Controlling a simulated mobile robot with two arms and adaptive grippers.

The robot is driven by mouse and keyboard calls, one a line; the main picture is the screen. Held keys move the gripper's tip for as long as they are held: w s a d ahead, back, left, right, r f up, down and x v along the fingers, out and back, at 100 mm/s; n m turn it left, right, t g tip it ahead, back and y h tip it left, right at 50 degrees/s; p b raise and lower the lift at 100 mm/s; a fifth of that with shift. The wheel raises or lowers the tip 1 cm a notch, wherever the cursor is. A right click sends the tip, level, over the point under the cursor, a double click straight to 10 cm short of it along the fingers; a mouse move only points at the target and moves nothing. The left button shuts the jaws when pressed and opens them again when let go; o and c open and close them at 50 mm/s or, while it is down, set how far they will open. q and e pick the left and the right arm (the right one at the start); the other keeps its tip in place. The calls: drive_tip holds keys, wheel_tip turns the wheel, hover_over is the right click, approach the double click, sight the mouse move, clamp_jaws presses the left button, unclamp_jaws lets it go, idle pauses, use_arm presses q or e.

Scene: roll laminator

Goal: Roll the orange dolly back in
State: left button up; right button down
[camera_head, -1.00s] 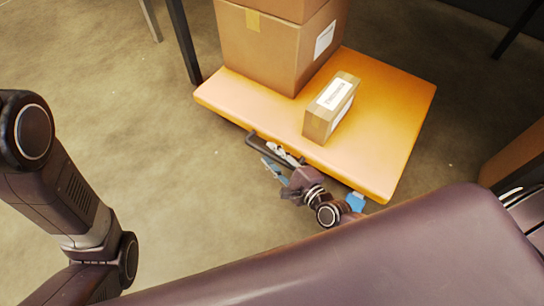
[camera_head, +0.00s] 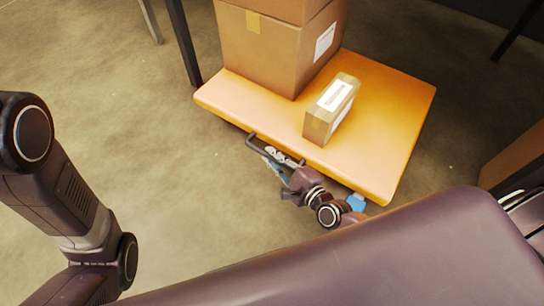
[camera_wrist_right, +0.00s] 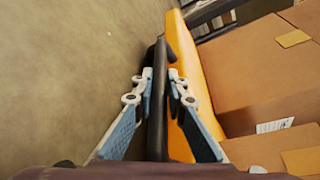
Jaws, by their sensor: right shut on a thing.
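The orange dolly (camera_head: 390,105) is a low flat platform on the floor, also seen in the right wrist view (camera_wrist_right: 186,75). A dark bar handle (camera_head: 252,142) sticks out from its near edge. My right gripper (camera_head: 277,158) is at that handle. In the right wrist view, my gripper's (camera_wrist_right: 160,82) two blue-padded fingers lie on either side of the dark handle bar (camera_wrist_right: 157,115), shut on it. My left arm shows at the left of the head view, but its gripper is out of sight.
A big cardboard box (camera_head: 270,55) with another on top stands at the dolly's back left. A small labelled box (camera_head: 330,108) lies near its middle. A dark table leg (camera_head: 184,45) stands close behind the left corner. The floor (camera_head: 165,155) left of the dolly is clear.

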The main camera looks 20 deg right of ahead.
drive_tip(key=shift+w+d, duration=0.4)
drive_tip(key=shift+d, duration=0.1)
drive_tip(key=c, duration=1.9)
unclamp_jaws()
drive_tip(key=shift+c, duration=0.2)
drive_tip(key=v, duration=1.2)
drive_tip(key=shift+a, duration=0.1)
